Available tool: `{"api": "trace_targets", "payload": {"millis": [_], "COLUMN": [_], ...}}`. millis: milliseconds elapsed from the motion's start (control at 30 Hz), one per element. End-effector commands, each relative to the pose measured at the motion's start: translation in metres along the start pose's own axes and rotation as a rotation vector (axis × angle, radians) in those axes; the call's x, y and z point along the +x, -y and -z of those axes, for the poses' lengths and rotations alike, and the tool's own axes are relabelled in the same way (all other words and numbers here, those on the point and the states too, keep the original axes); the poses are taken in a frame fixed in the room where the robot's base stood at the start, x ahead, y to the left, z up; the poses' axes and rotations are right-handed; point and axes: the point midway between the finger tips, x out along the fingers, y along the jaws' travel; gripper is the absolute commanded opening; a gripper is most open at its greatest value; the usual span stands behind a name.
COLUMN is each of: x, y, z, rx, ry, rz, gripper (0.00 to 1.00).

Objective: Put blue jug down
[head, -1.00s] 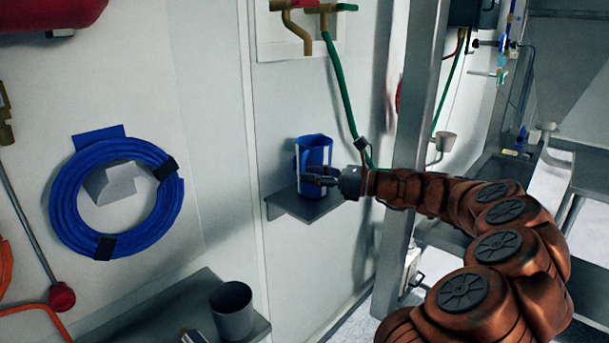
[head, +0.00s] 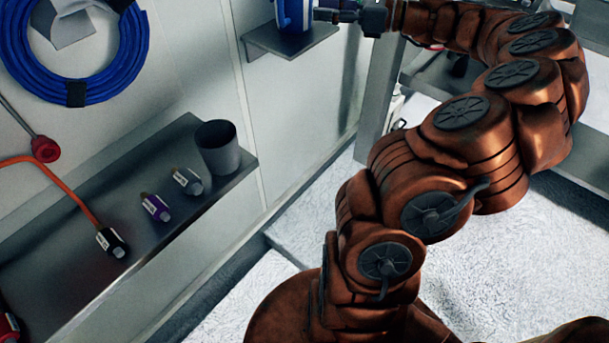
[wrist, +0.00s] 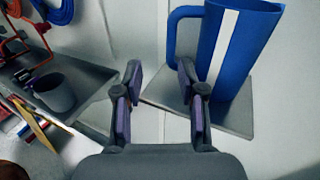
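The blue jug (head: 291,14) stands upright on a small grey wall shelf (head: 292,42), cut off by the top edge of the head view. In the wrist view the jug (wrist: 236,48) shows a white stripe and its handle on the left side, above the shelf (wrist: 228,117). My gripper (wrist: 158,74) is open, with a clear gap between its purple-padded fingers. Its right finger overlaps the lower handle in the picture; whether they touch I cannot tell. In the head view my gripper (head: 326,15) is just right of the jug.
A longer grey shelf (head: 110,225) at lower left carries a dark grey cup (head: 217,147) and several small capped items, including a purple one (head: 155,207). A coiled blue hose (head: 75,60) hangs on the wall. The small shelf leaves little room around the jug.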

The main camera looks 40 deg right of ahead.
Motion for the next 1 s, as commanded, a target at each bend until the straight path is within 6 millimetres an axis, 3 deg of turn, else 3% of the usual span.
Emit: {"api": "trace_targets", "payload": {"millis": [133,233,333,433,567,700,833,1000], "x": [0.063,0.105,0.13,0.139,0.129,0.098,0.056,0.0], "y": [-0.065,-0.133,-0.199,-0.259,-0.326,-0.378,-0.406,-0.417], "z": [-0.007,-0.002,0.011,0.03,0.061,0.096,0.127,0.155], "rx": [-0.169,-0.345,-0.529,-0.712,-0.943,-1.174,-1.37,-1.565], "ry": [-0.094,-0.179,-0.253,-0.319,-0.388,-0.443,-0.483,-0.512], "rz": [-0.188,-0.371,-0.551,-0.73,-0.967,-1.222,-1.458,-1.725], "gripper": [0.4,0.4,0.4,0.4,0.4,0.4,0.4,0.4]}}
